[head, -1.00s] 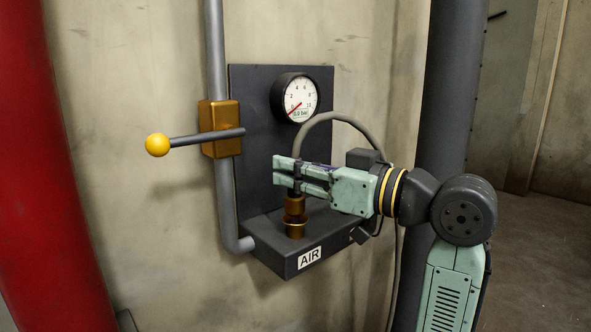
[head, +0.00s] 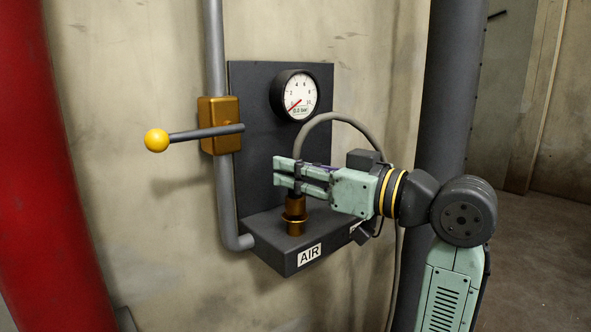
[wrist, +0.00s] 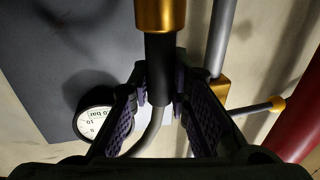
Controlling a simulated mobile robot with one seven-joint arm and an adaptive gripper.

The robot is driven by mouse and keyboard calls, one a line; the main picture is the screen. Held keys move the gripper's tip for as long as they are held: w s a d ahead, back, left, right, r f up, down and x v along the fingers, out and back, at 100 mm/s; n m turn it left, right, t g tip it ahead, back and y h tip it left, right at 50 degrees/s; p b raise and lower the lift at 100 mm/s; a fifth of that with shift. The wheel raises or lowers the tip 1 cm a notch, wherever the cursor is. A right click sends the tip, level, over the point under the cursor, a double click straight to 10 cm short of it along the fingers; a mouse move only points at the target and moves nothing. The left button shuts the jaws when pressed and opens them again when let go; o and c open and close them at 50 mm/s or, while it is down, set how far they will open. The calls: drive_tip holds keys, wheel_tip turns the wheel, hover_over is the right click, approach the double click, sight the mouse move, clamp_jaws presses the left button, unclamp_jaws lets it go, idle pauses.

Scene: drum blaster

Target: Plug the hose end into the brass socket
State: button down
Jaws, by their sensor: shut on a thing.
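My gripper (head: 287,175) is shut around the dark sleeve of the hose end (head: 296,203), which is upright with its brass tip pointing down. In the wrist view the gripper (wrist: 160,85) has its two pads on either side of the dark sleeve, and the hose end's brass part (wrist: 160,14) shows at the top edge. The brass socket (head: 295,228) stands on the dark ledge directly below. The brass tip meets the socket's wide rim, with no gap visible. The socket's inside is hidden, so I cannot tell how deep the tip sits.
The grey hose (head: 340,119) arches behind my gripper. A pressure gauge (head: 298,96) on the back plate has its needle near zero. A brass valve (head: 219,112) with a yellow-knobbed lever (head: 157,141) is at left. The ledge (head: 280,255) carries an AIR label. A dark column (head: 455,80) stands right.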

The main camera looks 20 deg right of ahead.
drive_tip(key=shift+f, duration=0.35)
drive_tip(key=c, duration=1.8)
unclamp_jaws()
drive_tip(key=shift+v, duration=5.5)
